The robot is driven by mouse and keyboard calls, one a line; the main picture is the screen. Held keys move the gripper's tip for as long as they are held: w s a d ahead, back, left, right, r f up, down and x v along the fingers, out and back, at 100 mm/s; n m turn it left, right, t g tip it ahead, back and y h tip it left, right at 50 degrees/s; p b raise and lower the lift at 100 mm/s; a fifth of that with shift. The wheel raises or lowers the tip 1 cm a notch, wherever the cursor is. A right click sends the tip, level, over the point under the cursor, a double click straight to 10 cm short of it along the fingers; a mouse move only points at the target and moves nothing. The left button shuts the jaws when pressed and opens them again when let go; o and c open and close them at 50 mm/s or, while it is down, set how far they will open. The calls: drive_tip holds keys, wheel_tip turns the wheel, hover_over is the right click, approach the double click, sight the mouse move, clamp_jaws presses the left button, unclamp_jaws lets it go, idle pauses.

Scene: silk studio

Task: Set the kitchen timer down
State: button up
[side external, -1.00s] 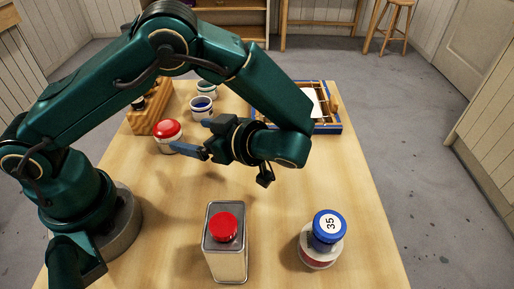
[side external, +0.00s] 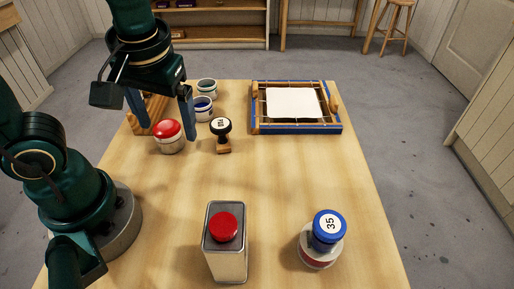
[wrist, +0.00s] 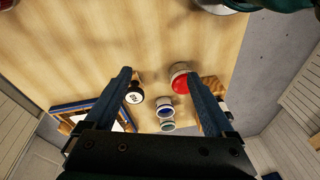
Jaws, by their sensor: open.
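No object is plainly a kitchen timer. The likeliest is a blue-topped round piece (side external: 329,226) with a white face marked 35, at the front right. It rests upright on a white, red-banded round base (side external: 320,257); I cannot tell if they are one object. My gripper (side external: 168,131) is open and empty, fingers pointing down, at the back left, far from it.
A dark-handled stamp (side external: 221,128) stands right of the red-topped pot. Small pots (side external: 203,108) and a wooden rack (side external: 150,115) are behind. A blue-edged wooden frame (side external: 335,128) lies at the back right. A red-capped tin (side external: 228,262) stands front centre. The table's middle is clear.

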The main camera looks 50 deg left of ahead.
drive_tip(key=m+t, duration=0.1)
drive_tip(key=m, duration=0.1)
drive_tip(key=d+r+m+t+h, duration=0.1)
drive_tip(key=m+t, duration=0.1)
drive_tip(key=r+m+t+h, duration=0.1)
drive_tip(key=m, duration=0.1)
drive_tip(key=shift+s+d+r+t, duration=0.1)
drive_tip(key=shift+s+d+t, duration=0.15)
drive_tip(key=shift+s+t, duration=0.15)
